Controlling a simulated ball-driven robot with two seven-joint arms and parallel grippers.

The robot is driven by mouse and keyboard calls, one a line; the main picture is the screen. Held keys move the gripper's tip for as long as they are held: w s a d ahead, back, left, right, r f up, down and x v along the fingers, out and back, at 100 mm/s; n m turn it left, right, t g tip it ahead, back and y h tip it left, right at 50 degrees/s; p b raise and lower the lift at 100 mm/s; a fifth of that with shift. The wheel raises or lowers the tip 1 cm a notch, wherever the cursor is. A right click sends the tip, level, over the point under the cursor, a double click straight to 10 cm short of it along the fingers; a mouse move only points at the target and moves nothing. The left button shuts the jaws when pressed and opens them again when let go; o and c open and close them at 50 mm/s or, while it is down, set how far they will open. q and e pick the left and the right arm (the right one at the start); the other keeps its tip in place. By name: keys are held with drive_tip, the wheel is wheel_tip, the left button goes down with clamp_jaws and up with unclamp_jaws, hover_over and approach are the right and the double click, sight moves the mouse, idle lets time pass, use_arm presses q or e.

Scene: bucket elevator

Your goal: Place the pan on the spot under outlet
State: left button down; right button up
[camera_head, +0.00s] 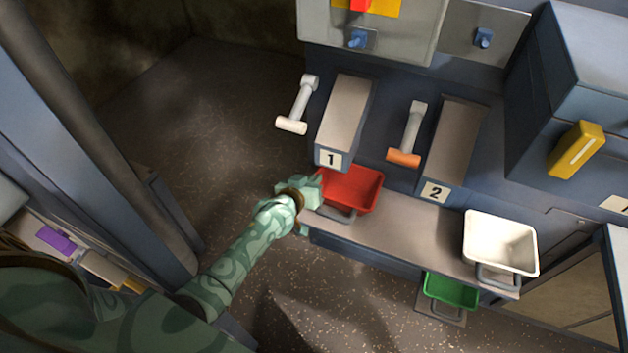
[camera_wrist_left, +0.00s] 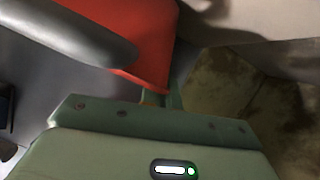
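A red pan (camera_head: 352,188) with a grey handle sits on the grey shelf (camera_head: 400,238), below the outlet marked 1 (camera_head: 345,118). My left gripper (camera_head: 316,195) is at the pan's left side. In the left wrist view, the gripper's fingers (camera_wrist_left: 162,98) are close together at the red pan's edge (camera_wrist_left: 135,40) and look shut on it; the fingertips are hidden. A second outlet, marked 2 (camera_head: 455,140), is to the right, with bare shelf below it. My right gripper is not in view.
A white pan (camera_head: 500,242) stands at the shelf's right end. A green pan (camera_head: 451,291) is lower, below the shelf. A white-handled lever (camera_head: 297,105) and an orange-handled lever (camera_head: 409,135) stick out beside the outlets. The floor at left is clear.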

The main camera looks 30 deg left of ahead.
use_arm(q)
drive_tip(key=shift+f, duration=0.1)
drive_tip(key=c, duration=1.6)
unclamp_jaws()
drive_tip(key=shift+c, duration=0.2)
drive_tip(key=shift+r, duration=0.25)
drive_tip(key=p+v, duration=0.5)
drive_tip(key=v, duration=0.6)
drive_tip(key=shift+s, duration=0.45)
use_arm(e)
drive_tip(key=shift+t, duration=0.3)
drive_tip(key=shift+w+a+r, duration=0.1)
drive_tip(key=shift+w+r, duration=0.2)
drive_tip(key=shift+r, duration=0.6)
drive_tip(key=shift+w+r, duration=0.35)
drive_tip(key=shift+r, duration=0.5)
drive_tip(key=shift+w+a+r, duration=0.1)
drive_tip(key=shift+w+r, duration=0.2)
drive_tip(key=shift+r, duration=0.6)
